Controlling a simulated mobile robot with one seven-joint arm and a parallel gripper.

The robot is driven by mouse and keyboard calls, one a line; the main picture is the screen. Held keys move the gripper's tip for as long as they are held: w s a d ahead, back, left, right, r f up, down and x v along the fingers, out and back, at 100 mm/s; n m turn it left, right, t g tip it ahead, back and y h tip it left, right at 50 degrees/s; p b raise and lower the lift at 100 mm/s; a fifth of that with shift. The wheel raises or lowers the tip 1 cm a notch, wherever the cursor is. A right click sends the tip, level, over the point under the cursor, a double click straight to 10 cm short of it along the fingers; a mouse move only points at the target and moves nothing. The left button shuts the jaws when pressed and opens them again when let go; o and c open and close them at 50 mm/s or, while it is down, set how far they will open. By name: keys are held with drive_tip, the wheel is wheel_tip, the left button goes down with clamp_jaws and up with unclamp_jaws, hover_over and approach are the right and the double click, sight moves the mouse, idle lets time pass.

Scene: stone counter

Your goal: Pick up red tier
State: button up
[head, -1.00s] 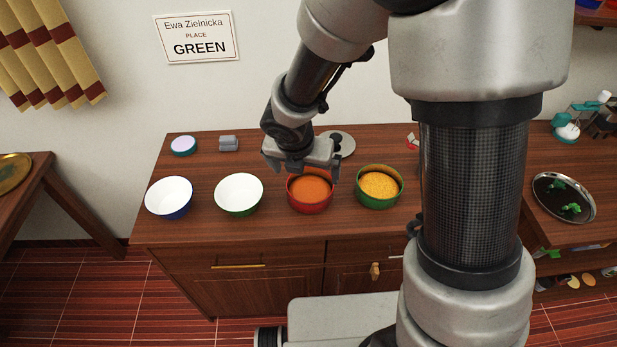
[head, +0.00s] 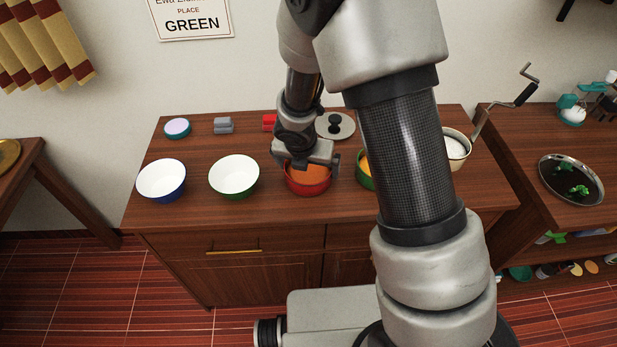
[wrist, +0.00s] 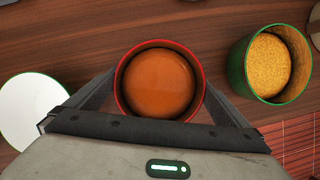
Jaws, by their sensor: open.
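The red tier (head: 308,187) is a round red bowl filled with something smooth and orange. It stands on the wooden counter in the head view, and in the wrist view (wrist: 160,82) it sits centred under the camera. My gripper (head: 309,160) is right above it, pointing down. In the wrist view the open fingers (wrist: 160,95) spread to the left and right of the red rim. I cannot tell whether either finger touches the wall.
A green bowl with yellow grains (wrist: 270,65) stands close on the right. White-lined green (head: 234,176) and blue (head: 161,180) bowls stand on the left. A grey lid with a dark knob (head: 335,126) lies behind. A cranked pot (head: 457,146) stands at the right.

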drive_tip(key=shift+c, duration=0.3)
drive_tip(key=c, duration=0.9)
drive_tip(key=shift+r, duration=0.2)
